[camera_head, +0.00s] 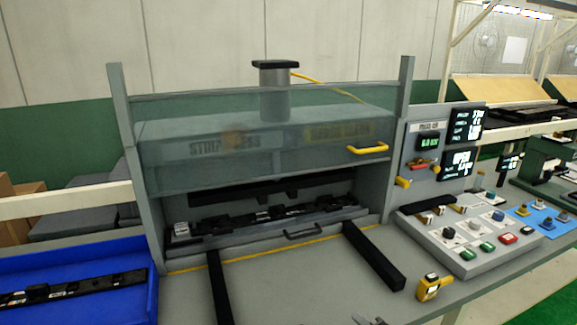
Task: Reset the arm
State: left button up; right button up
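At the bottom edge, right of the middle, small grey tips (370,320) just show. They look like the end of my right gripper, but too little is in view to tell whether it is open or shut. They are over the table front, apart from the press and the yellow device. My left gripper is not in view. The press (380,205) has its clear guard (270,150) with a yellow handle (367,149) raised above the opening. A black trim strip (265,216) lies on the fixture inside.
Two black rails (374,256) run forward from the press on the grey table (300,285). A blue tray (75,262) at left holds another black strip (75,288). A control panel (470,232) with buttons and a yellow handheld device (432,287) are at right.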

jog(key=s+d+f+n+g+h, duration=0.1)
jog(key=s+d+n+g+h, duration=0.2)
jog(key=s, duration=0.8)
jog(key=s+d+f+n+g+h, duration=0.15)
jog(key=s+d+n+g, duration=0.35)
jog(key=s, duration=0.7)
jog(key=s+d+f+n+g+h, duration=0.15)
jog(key=s+d, duration=0.35)
jog(key=s, duration=0.6)
notch_tip(320, 180, down, 26)
jog(key=d, duration=0.1)
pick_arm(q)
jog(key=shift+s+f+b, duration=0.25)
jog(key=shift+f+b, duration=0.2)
pick_arm(e)
jog(key=s+a+f+g, duration=0.1)
jog(key=s+f+g, duration=0.1)
jog(key=s+f, duration=1.3)
jog(key=shift+n, duration=0.35)
